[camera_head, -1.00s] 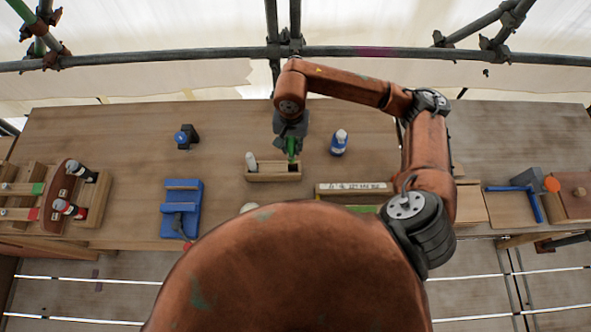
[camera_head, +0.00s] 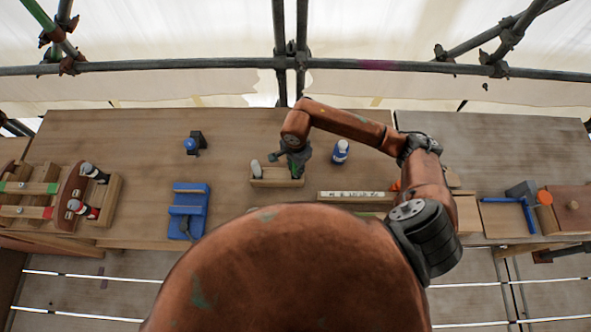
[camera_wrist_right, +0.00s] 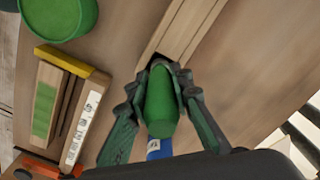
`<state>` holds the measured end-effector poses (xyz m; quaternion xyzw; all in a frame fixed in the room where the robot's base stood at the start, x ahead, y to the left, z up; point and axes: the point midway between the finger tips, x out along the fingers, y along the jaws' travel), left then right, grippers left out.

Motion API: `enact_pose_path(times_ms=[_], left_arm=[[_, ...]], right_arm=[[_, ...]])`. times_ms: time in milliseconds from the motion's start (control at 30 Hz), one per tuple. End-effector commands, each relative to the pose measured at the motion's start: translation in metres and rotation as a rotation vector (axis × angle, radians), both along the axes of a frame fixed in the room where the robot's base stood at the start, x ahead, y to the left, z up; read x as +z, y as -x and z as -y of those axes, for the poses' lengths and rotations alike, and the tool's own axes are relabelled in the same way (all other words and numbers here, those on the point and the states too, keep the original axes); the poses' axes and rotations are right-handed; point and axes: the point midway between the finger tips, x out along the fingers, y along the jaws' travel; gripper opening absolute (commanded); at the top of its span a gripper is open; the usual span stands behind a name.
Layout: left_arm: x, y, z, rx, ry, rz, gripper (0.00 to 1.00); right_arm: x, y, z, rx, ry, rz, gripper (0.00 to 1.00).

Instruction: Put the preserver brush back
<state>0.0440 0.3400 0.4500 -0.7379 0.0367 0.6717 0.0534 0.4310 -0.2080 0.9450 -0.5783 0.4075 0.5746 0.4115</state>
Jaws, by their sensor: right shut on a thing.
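My right gripper (camera_head: 295,170) is shut on a green-handled thing, taken as the preserver brush, at the right end of a small wooden box (camera_head: 262,183). In the right wrist view, the fingers (camera_wrist_right: 160,85) close on both sides of the green handle (camera_wrist_right: 160,108), which has a blue part with a white mark near the palm. The handle's far end is at the dark opening of the wooden box (camera_wrist_right: 170,35). Its lower end is hidden, so I cannot tell how deep it sits. My left gripper is not in view.
A pale cylinder (camera_head: 255,168) stands in the box's left part. A blue bottle (camera_head: 340,153) stands to the right. A labelled wooden block (camera_head: 350,196), a blue holder (camera_head: 188,205) and a dark block with a blue knob (camera_head: 196,143) are on the bench. A pole crosses behind.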

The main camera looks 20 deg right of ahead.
Motion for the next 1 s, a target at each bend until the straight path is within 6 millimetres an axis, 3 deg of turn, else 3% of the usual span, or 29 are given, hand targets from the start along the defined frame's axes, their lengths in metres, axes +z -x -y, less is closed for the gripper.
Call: enact_pose_path(times_ms=[167, 533, 567, 600, 800, 1000], left_arm=[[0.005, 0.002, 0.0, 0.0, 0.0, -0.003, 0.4], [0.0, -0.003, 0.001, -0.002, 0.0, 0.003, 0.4], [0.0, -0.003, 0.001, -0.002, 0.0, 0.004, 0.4], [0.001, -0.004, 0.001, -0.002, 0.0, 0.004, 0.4], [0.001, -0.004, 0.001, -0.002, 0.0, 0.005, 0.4], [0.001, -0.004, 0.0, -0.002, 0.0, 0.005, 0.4]], right_arm=[[-0.021, 0.001, -0.001, 0.0, -0.001, -0.003, 0.0], [-0.026, 0.0, 0.0, 0.001, 0.0, -0.001, 0.0], [-0.027, 0.0, 0.0, 0.001, 0.0, -0.001, 0.21], [-0.026, 0.0, 0.0, 0.001, 0.0, -0.001, 0.24], [-0.025, 0.0, 0.0, 0.001, 0.0, -0.001, 0.37], [-0.025, 0.0, 0.0, 0.001, 0.0, -0.001, 0.38]])
